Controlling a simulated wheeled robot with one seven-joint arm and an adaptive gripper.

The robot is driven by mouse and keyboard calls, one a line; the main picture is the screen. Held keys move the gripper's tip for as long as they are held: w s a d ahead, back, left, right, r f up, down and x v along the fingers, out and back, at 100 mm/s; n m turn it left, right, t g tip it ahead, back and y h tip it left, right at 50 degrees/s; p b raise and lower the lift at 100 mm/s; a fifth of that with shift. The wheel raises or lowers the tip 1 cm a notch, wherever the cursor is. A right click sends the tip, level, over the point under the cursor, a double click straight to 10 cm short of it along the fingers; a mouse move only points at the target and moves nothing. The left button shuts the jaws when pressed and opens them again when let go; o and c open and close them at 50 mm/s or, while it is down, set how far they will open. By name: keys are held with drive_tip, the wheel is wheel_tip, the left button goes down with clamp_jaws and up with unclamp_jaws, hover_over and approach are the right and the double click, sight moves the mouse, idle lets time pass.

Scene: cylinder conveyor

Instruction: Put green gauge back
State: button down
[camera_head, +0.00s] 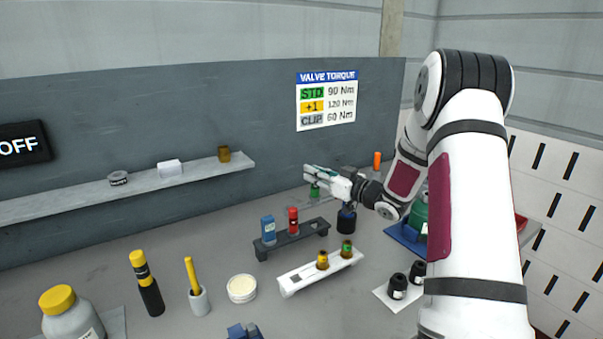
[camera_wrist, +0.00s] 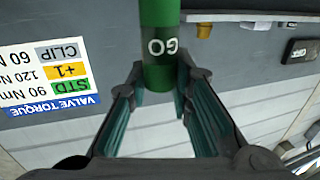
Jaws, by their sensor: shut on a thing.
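My gripper (camera_head: 316,176) is shut on the green gauge (camera_head: 314,190) and holds it above the bench, behind the dark rack. The wrist view shows the green gauge (camera_wrist: 158,45) between my fingertips, with a dark band lettered "GO" upside down. The dark rack (camera_head: 291,240) stands on the bench below and to the left of my gripper. A blue gauge (camera_head: 268,230) and a red gauge (camera_head: 293,220) stand upright in its left and middle places. Its right end shows no gauge.
A white rack (camera_head: 310,277) with two amber vials stands in front of the dark rack. An orange-topped item (camera_head: 377,160) stands behind my arm. A wall shelf (camera_head: 130,188) runs at left.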

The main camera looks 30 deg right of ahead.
drive_tip(key=shift+d+f, duration=0.1)
drive_tip(key=shift+d, duration=0.1)
drive_tip(key=b, duration=0.3)
hover_over(317, 204)
drive_tip(key=w, duration=0.1)
drive_tip(key=f, duration=0.4)
drive_tip(key=shift+w+d+f, duration=0.1)
drive_tip(key=shift+d+f, duration=0.1)
drive_tip(key=shift+f, duration=0.85)
drive_tip(key=shift+s, duration=0.25)
drive_tip(key=shift+f+b, duration=0.45)
drive_tip(key=shift+f, duration=1.3)
drive_tip(key=c, duration=1.3)
unclamp_jaws()
drive_tip(key=shift+c, duration=0.2)
drive_tip(key=shift+r, duration=0.1)
